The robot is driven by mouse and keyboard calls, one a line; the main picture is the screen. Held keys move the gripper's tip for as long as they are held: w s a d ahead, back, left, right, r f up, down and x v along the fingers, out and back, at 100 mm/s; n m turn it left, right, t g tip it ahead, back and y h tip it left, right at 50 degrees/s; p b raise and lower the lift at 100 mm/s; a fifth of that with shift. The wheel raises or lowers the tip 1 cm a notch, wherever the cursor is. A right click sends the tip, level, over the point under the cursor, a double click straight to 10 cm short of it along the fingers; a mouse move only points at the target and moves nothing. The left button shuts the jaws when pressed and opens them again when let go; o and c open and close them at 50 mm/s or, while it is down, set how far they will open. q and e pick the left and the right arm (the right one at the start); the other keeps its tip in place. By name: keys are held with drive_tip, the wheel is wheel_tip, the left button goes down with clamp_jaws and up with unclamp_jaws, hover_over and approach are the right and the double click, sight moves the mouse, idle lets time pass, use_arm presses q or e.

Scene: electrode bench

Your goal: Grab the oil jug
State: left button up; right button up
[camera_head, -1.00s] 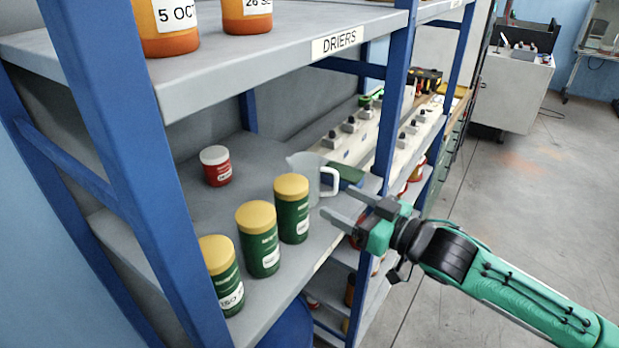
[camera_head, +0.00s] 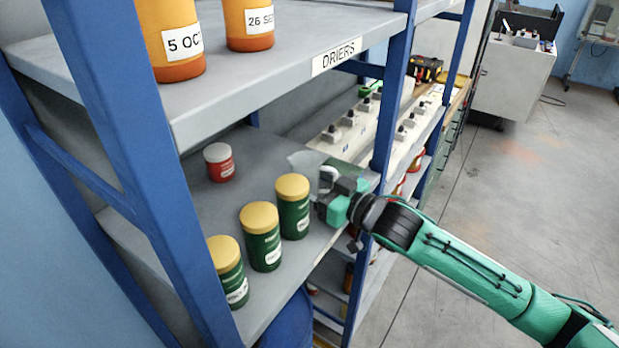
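A translucent pale jug (camera_head: 303,160), the only jug in view, stands on the middle shelf behind the green jars. My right gripper (camera_head: 325,190) is at its handle side, in front of it, and hides the handle and much of its lower body. The fingers overlap the jug and its handle in the picture, so I cannot tell whether they are open or closed on it. My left gripper is not in view.
Green jars with yellow lids (camera_head: 293,207) line the shelf's front edge, one close to my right gripper. A red jar (camera_head: 219,162) stands further back. A blue post (camera_head: 393,90) rises just right of the jug. The upper shelf (camera_head: 290,60) hangs above.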

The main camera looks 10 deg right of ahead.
drive_tip(key=shift+c, duration=0.5)
drive_tip(key=c, duration=0.7)
drive_tip(key=shift+o, duration=0.2)
wheel_tip(320, 180, up, 20)
drive_tip(key=b, duration=0.3)
